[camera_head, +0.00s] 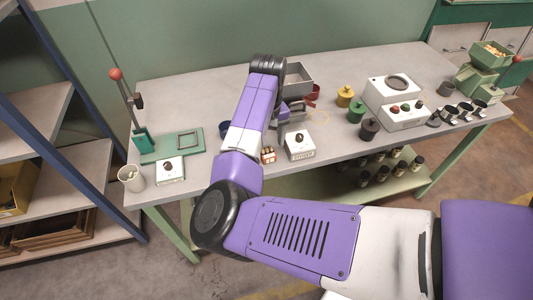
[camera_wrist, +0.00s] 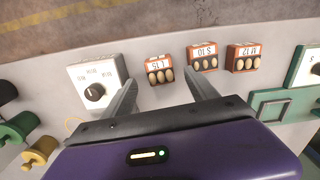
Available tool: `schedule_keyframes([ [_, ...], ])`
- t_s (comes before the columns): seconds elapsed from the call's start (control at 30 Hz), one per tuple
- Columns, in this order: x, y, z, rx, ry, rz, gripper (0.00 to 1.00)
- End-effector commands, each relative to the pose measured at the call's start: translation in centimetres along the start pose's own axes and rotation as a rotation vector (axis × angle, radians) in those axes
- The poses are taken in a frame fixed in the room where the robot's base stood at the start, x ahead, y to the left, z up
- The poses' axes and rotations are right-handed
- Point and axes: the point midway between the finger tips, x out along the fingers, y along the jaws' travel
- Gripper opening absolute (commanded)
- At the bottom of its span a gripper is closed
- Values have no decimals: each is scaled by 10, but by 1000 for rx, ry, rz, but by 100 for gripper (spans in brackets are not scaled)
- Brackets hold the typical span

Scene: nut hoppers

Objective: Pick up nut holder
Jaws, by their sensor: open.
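Three small orange-brown nut holders stand in a row in the wrist view, each with a white label and rounded tan nuts along one side. The one marked L 15 (camera_wrist: 158,60) lies just beyond and between my fingertips. The S 10 holder (camera_wrist: 202,50) is close to the right fingertip, and the M 12 holder (camera_wrist: 243,50) is further right. My gripper (camera_wrist: 161,86) is open, with nothing held between its fingers. In the head view an orange nut holder (camera_head: 268,155) shows beside my arm, which hides the others and most of my gripper.
A white control box with a black knob (camera_wrist: 92,80) stands close to my left finger. A green plate with a square frame (camera_wrist: 268,106) lies to the right. On the workbench (camera_head: 210,95) are also a red-knobbed lever press (camera_head: 138,135), a grey bin (camera_head: 299,78) and coloured pots (camera_head: 345,96).

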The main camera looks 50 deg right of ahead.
Motion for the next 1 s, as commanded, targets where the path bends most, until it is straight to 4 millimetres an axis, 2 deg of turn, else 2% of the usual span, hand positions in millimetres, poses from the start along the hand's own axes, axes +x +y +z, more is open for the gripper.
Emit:
schedule_keyframes([
  [0.2, 31, -1, 1, 0, -2, -1, 67],
  [0.3, 40, -1, 1, 0, -1, 0, 67],
  [0.6, 44, -1, 1, 1, 1, 1, 65],
  [0.93, 44, -1, 1, 1, 0, 1, 0],
  [1.0, 44, -1, 0, 1, 1, 1, 0],
])
